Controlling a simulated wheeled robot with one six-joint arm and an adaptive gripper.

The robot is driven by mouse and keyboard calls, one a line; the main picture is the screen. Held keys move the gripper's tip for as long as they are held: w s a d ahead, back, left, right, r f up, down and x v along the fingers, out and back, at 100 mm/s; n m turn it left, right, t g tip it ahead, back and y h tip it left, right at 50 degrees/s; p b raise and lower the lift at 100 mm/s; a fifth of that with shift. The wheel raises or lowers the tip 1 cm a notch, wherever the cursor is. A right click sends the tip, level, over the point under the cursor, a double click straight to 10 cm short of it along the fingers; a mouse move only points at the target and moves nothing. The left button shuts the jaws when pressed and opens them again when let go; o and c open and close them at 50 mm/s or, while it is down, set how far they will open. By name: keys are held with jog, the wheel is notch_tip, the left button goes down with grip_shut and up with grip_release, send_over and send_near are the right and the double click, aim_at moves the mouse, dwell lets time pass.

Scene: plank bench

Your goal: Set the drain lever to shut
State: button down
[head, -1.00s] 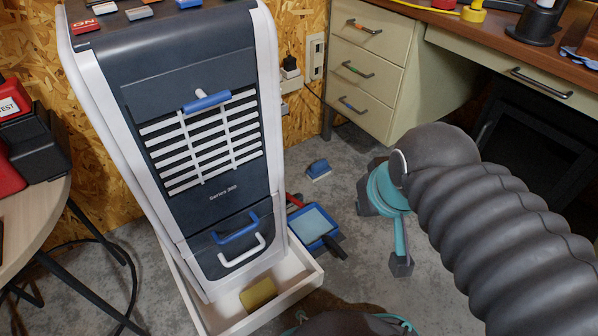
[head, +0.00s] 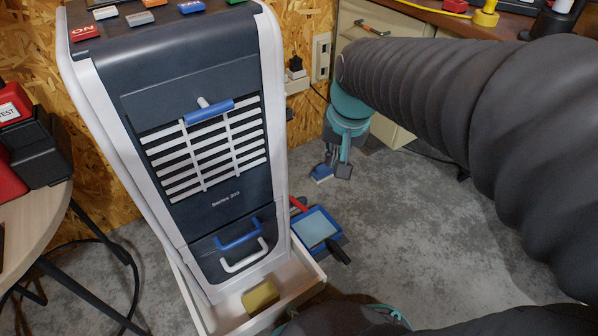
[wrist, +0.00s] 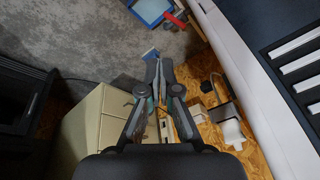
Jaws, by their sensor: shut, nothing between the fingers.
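The dark and white cooler (head: 190,85), marked "Series 300", stands upright left of centre in the head view. A blue-gripped lever (head: 208,112) sits across the top of its white louvres. Low on its front are a blue handle (head: 238,234) and a white handle (head: 245,257). I cannot tell from a label which is the drain lever. My gripper (head: 334,172) is shut and empty, pointing down, right of the cooler and apart from it. In the wrist view my gripper (wrist: 157,64) has its fingertips together. The cooler's side shows at the right there.
A white tray (head: 312,285) at the cooler's foot holds a yellow sponge (head: 260,297). A blue dustpan-like item (head: 317,227) lies beside it on the floor. A round table (head: 35,215) stands at the left, a drawer desk (head: 385,22) behind.

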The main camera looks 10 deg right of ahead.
aim_at(296, 205)
jog(key=w+d+f+m+g+y+p, duration=0.15)
jog(key=w+f+m, duration=0.25)
jog(key=w+f, duration=0.65)
jog(key=w+d+f+m+g, duration=0.2)
jog(key=w+f+m+g, duration=0.1)
jog(key=w+f, duration=0.75)
jog(key=s+a+f, duration=0.2)
jog(key=f, duration=0.3)
jog(key=s+a+f+b, duration=0.1)
jog(key=s+a+f, duration=0.1)
jog(key=f, duration=0.4)
jog(key=shift+s+a, duration=0.4)
jog(key=shift+s, duration=0.2)
